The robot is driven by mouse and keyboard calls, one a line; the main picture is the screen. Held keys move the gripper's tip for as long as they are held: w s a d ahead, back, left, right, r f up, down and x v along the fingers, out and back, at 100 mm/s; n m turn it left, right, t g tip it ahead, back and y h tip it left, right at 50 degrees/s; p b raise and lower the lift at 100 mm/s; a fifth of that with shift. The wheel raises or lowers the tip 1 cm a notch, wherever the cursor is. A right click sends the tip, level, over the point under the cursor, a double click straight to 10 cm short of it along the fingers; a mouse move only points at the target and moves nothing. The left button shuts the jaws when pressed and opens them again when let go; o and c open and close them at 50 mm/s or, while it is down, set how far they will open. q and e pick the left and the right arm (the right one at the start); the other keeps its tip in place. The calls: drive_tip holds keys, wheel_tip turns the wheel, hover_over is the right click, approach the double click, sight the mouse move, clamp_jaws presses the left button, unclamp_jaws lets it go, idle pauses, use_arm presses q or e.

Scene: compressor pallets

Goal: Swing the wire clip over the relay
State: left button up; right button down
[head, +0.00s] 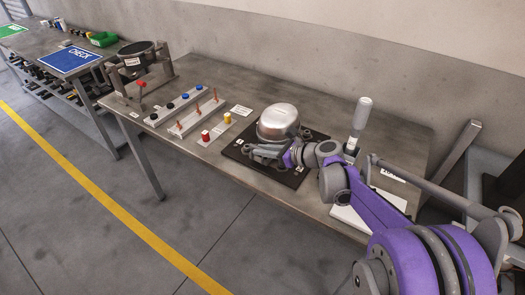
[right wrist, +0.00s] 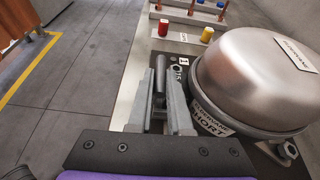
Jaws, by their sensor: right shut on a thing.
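A silver domed compressor (head: 278,122) sits on a black base plate (head: 232,153) on the workbench. It also fills the right of the right wrist view (right wrist: 262,80), with a label reading SHORT on its lower side. My right gripper (head: 254,152) is low at the compressor's near left side. In the right wrist view the gripper (right wrist: 158,95) is shut, with a dark grey rod-like piece (right wrist: 160,70) between its fingers. It appears to be the wire clip, but its wire shape cannot be made out. The relay cannot be told apart here. My left gripper is out of view.
A white sheet (head: 350,220) lies near the front edge, partly behind my arm.

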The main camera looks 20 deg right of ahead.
drive_tip(key=shift+w+d, duration=0.3)
drive_tip(key=shift+d, duration=0.2)
drive_tip(key=c, duration=0.8)
unclamp_jaws()
drive_tip(key=shift+d, duration=0.1)
drive_tip(key=shift+c, duration=0.2)
drive_tip(key=shift+o, duration=0.4)
drive_tip(key=shift+s+d+r, duration=0.15)
drive_tip(key=shift+s+d, duration=0.05)
drive_tip(key=s+a+v, duration=0.1)
drive_tip(key=v, duration=0.9)
drive_tip(key=s+a+f+n+g+h+p, duration=0.3)
drive_tip(key=s+a+n+g+p, duration=0.15)
drive_tip(key=s+a+n, duration=0.7)
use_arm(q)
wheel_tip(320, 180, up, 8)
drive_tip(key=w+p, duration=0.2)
use_arm(e)
drive_tip(key=s+d+f+n+h, duration=0.2)
drive_tip(key=s+n+h, duration=0.3)
drive_tip(key=s+n, duration=0.5)
drive_tip(key=f+n+g, duration=0.1)
drive_tip(key=n, duration=0.5)
drive_tip(key=shift+s+d, duration=0.2)
drive_tip(key=shift+s, duration=0.2)
